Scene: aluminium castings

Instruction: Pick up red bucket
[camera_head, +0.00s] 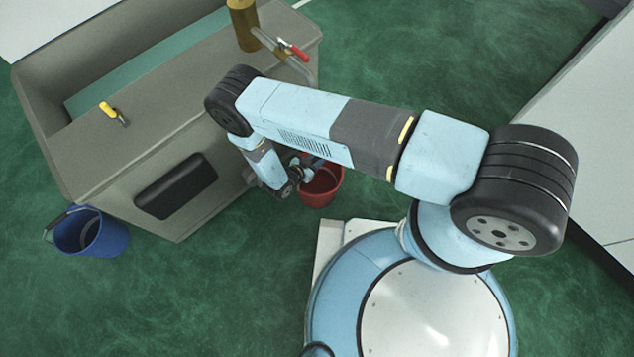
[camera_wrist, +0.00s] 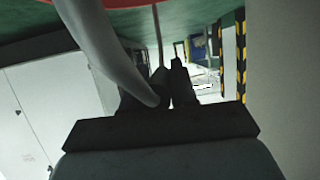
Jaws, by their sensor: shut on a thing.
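The red bucket (camera_head: 325,190) is by the front right corner of the grey sink unit, just beyond my base, in the head view. My arm reaches down to it, and the forearm and wrist cover its upper left part. In the wrist view, a strip of red (camera_wrist: 115,3) shows at the top edge. My gripper (camera_wrist: 170,85) has its dark fingers close together there, shut on the bucket, seemingly at its thin handle. The exact contact is too dark to make out. I cannot tell whether the bucket touches the floor.
The grey sink unit (camera_head: 110,165) stands left of the red bucket, with a black panel on its front. A blue bucket (camera_head: 92,235) is at its left corner. Green floor (camera_head: 200,290) is clear in front.

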